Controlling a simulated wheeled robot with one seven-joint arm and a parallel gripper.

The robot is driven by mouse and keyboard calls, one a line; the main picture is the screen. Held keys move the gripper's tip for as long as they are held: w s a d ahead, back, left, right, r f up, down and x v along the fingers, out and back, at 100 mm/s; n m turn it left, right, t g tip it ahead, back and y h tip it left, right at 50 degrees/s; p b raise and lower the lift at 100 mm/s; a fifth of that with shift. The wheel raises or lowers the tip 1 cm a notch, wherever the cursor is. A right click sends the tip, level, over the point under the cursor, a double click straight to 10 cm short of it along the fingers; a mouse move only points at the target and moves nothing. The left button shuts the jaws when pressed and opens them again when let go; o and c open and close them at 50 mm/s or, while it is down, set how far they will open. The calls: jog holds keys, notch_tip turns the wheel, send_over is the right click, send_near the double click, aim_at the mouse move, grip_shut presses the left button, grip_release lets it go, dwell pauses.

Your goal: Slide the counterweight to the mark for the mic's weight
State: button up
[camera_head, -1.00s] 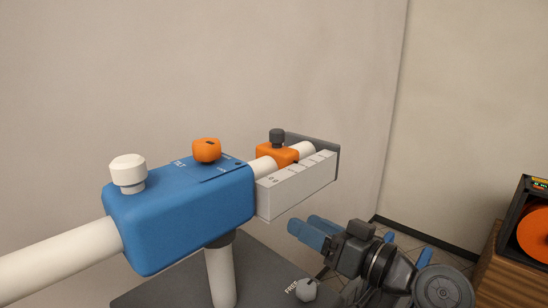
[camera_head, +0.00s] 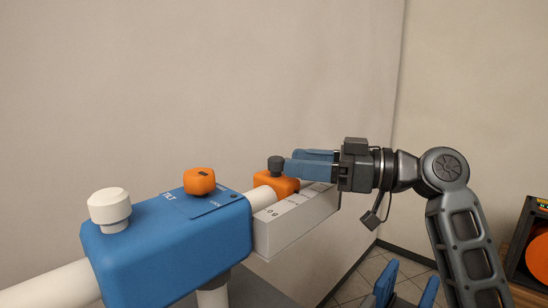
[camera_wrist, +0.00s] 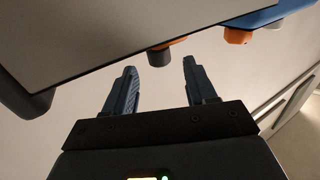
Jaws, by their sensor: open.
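The counterweight (camera_head: 270,186) is an orange block on the white rod (camera_head: 261,197), with a dark knob (camera_head: 274,163) on top. It sits behind the pale scale bar (camera_head: 298,222), which carries printed marks; "0 g" is partly readable near its left end and the rest are too small. My gripper (camera_head: 292,162) is open, with its blue fingertips close to the right side of the knob. In the wrist view the dark knob (camera_wrist: 159,56) appears between the two spread fingers (camera_wrist: 159,65). I cannot tell whether they touch it. The mic is not visible.
The blue housing (camera_head: 165,250) is left of the scale, with an orange tilt knob (camera_head: 199,181) and a white knob (camera_head: 109,208) on top. A thick white boom (camera_head: 40,285) runs off left.

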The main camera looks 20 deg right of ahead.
aim_at(275, 158)
jog(key=shift+p+x, duration=0.6)
jog(key=shift+x, duration=2.05)
jog(key=shift+c, duration=0.4)
grip_shut()
